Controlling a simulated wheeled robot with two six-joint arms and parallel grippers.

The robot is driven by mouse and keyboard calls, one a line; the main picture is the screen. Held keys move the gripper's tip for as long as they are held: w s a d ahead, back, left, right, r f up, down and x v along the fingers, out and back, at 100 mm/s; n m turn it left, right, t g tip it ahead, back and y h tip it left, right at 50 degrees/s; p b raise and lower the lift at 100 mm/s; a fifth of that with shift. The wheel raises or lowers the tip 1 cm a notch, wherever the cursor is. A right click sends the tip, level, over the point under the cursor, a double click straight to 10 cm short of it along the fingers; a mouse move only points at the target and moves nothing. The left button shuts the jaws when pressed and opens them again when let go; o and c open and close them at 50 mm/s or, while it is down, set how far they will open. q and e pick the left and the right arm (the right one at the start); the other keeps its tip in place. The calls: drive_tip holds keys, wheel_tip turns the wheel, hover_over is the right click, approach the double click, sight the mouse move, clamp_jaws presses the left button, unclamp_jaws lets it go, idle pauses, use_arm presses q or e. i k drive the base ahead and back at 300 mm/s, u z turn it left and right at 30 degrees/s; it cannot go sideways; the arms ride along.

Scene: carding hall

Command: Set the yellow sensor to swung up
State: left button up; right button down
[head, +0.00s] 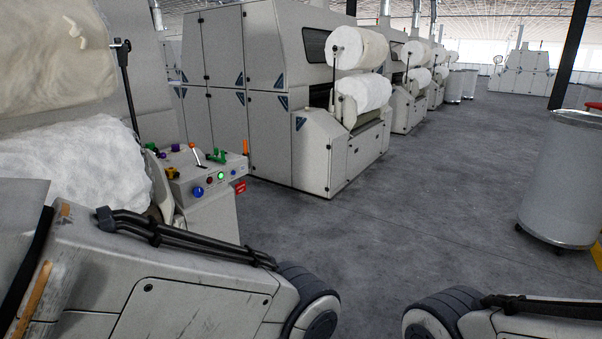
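A grey control panel (205,186) stands on the machine at the left, in the head view. Several small coloured parts stand on its top, among them a purple one (175,148), a green one (217,155) and an upright orange one (246,147). My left arm crosses the lower left and my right arm the lower right. Neither gripper shows.
The panel's front has a blue knob (198,191), a lit green button (220,176) and a red tag (240,187). A white fibre roll (75,160) lies left of it. A grey wheeled can (563,180) stands at the right. The floor (400,220) between is clear.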

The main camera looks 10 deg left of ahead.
sight(171, 172)
drive_tip(key=u, duration=0.75)
drive_tip(key=i, duration=1.3)
drive_tip(key=u, duration=0.55)
drive_tip(key=k, duration=0.65)
drive_tip(key=z, duration=0.35)
drive_tip(key=i, duration=0.45)
drive_tip(key=z, duration=0.45)
drive_tip(key=i, duration=1.5)
drive_tip(key=u, duration=0.65)
